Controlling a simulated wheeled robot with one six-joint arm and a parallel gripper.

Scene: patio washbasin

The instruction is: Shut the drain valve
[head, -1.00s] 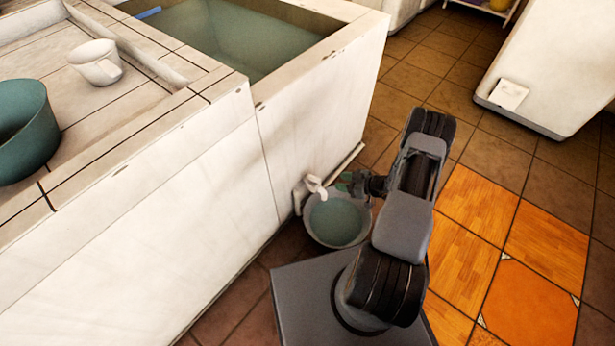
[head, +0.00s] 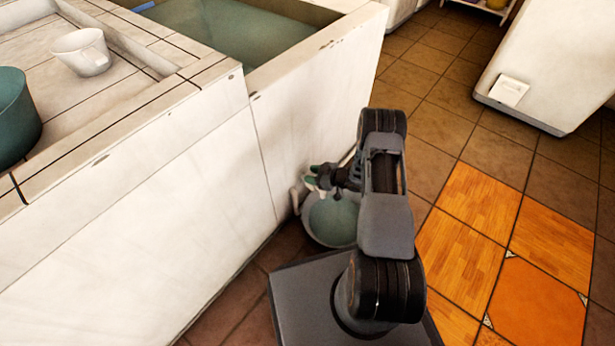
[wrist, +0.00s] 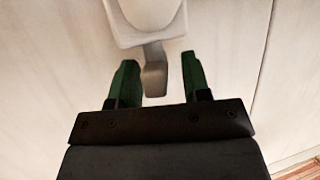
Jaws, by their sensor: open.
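The drain valve is a white fitting low on the white basin wall; in the wrist view its rounded body (wrist: 150,14) is at the top, with a short lever (wrist: 154,76) pointing down from it. My gripper (wrist: 158,64) is open, with one green finger on each side of the lever and a visible gap on both sides. In the head view my gripper (head: 316,178) is at the valve, above the bowl, and covers most of it; a white part of the valve (head: 297,197) shows beside it.
A grey bowl (head: 332,220) of water stands on the floor under the valve. The basin (head: 235,35) above holds water. A white cup (head: 82,52) and a green pot (head: 15,118) stand on the counter. Tiled floor (head: 455,125) is free to the right.

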